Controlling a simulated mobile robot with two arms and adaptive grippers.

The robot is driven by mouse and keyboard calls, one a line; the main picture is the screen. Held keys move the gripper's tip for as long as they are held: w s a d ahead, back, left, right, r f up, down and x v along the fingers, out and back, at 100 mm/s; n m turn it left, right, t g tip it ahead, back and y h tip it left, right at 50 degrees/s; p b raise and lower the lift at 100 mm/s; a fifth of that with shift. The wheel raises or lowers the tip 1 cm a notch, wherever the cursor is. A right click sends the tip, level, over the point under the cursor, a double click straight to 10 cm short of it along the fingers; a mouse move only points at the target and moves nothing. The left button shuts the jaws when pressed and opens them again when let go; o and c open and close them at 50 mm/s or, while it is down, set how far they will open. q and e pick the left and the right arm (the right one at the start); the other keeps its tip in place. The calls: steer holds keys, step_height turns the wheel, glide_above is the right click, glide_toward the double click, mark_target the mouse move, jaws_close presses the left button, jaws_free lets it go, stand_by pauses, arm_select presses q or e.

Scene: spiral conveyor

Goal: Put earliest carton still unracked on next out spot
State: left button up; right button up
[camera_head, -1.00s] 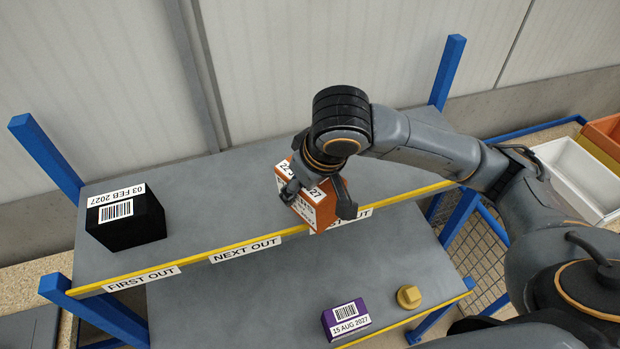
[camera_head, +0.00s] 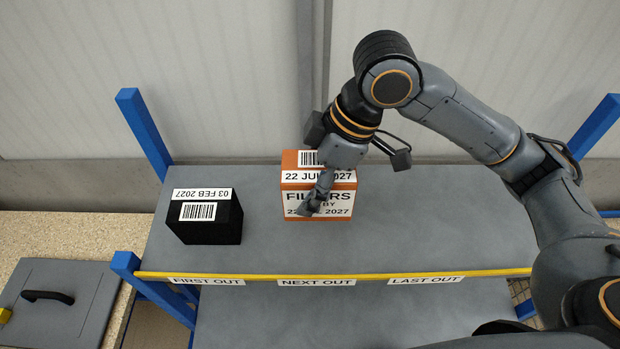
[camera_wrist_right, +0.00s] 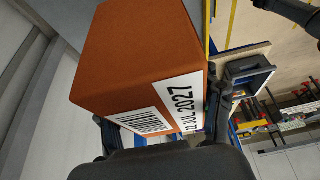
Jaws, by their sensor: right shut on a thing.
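The orange carton (camera_head: 290,205), dated 22 JUL 2027, is behind the NEXT OUT label (camera_head: 317,282). My right gripper (camera_head: 318,190) is shut on it from above, and one finger covers part of its front print. The carton looks upright; I cannot tell whether its base touches the shelf (camera_head: 430,220). In the right wrist view the carton (camera_wrist_right: 130,55) fills the space between the fingers. The black carton (camera_head: 205,225), dated 03 FEB 2027, stands behind the FIRST OUT label (camera_head: 207,282). My left gripper is not in view.
The shelf behind the LAST OUT label (camera_head: 425,280) is empty. A yellow strip (camera_head: 380,275) runs along the front edge. Blue posts (camera_head: 143,133) stand at the rack's sides. A grey lid with a black handle (camera_head: 48,297) lies at the lower left.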

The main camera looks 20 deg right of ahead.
steer(key=shift+r+p, duration=0.15)
steer(key=shift+p, duration=0.15)
steer(key=shift+w+f, duration=0.1)
steer(key=shift+f, duration=0.15)
step_height(320, 180, down, 5)
steer(key=shift+f+b, duration=0.15)
steer(key=shift+b, duration=1.05)
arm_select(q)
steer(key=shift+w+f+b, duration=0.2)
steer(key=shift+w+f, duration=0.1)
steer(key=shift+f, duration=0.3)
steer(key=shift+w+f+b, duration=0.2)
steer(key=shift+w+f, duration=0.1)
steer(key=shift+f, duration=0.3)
arm_select(e)
steer(key=shift+f, duration=1.05)
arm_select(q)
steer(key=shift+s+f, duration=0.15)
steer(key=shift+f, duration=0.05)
arm_select(e)
steer(key=shift+f, duration=0.55)
steer(key=o, duration=1.5)
steer(key=shift+c, duration=0.2)
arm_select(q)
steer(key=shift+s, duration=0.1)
